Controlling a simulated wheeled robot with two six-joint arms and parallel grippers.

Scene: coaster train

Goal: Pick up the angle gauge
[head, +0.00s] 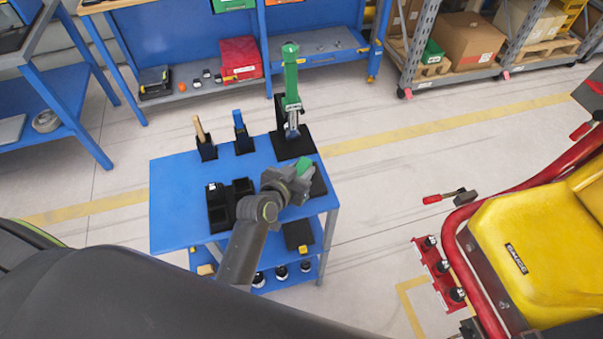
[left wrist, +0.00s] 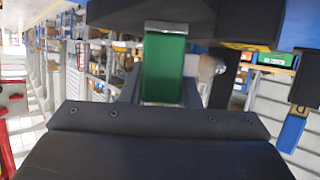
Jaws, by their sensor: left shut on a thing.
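My left gripper (head: 300,172) is over the right front part of the blue cart top. It is shut on a green piece (head: 304,165), which I take to be the angle gauge. In the left wrist view the green body (left wrist: 164,68) shows up close, with pale metal edges. Most of it is hidden by the gripper in the head view. Just beside the gripper is a black holder (head: 319,182); I cannot tell whether the piece is clear of it. My right gripper is not in view.
The blue cart (head: 170,205) also bears a tall green tool (head: 291,75) on a black stand, a wooden-handled tool (head: 199,130), a blue-handled tool (head: 239,125) and black holders (head: 217,212). A yellow seat (head: 530,230) with red rails stands at right. Floor behind the cart is clear.

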